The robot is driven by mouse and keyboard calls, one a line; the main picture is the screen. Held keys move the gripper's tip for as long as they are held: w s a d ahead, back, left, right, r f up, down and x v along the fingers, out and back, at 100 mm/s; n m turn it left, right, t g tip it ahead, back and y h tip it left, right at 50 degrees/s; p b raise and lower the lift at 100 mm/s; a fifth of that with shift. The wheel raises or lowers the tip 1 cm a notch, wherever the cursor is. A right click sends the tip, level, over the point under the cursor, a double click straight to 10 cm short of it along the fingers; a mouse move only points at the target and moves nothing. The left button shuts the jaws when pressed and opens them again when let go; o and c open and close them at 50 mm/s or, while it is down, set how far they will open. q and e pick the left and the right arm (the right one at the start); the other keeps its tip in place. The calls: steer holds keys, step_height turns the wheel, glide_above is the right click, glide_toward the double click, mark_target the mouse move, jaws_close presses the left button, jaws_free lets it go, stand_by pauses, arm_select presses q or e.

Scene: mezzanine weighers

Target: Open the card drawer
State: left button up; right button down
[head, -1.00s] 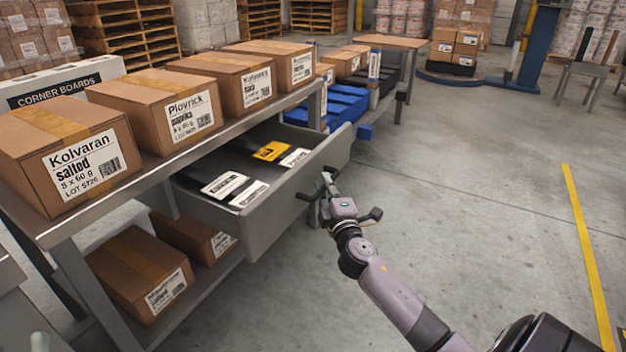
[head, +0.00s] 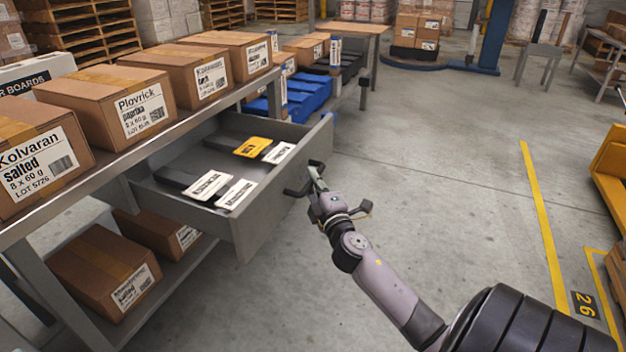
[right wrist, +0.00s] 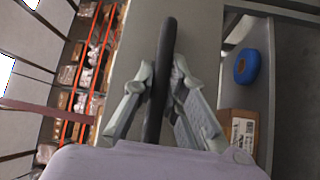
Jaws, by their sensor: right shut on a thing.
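The grey card drawer (head: 284,195) stands pulled out from under the bench top in the head view. White-labelled cards and one yellow card (head: 252,147) lie inside it. My right gripper (head: 306,184) is at the drawer's front face. In the right wrist view its two fingers (right wrist: 162,88) are shut on the dark bar handle (right wrist: 166,45), one finger on each side. The drawer's grey front (right wrist: 200,35) lies behind the handle. My left gripper is not in view.
Cartons (head: 143,103) line the bench top, and more cartons (head: 103,268) sit on the shelf below.

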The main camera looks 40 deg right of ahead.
steer(key=c, duration=1.9)
jaws_free()
steer(key=v, duration=1.2)
steer(key=shift+a+f, duration=0.1)
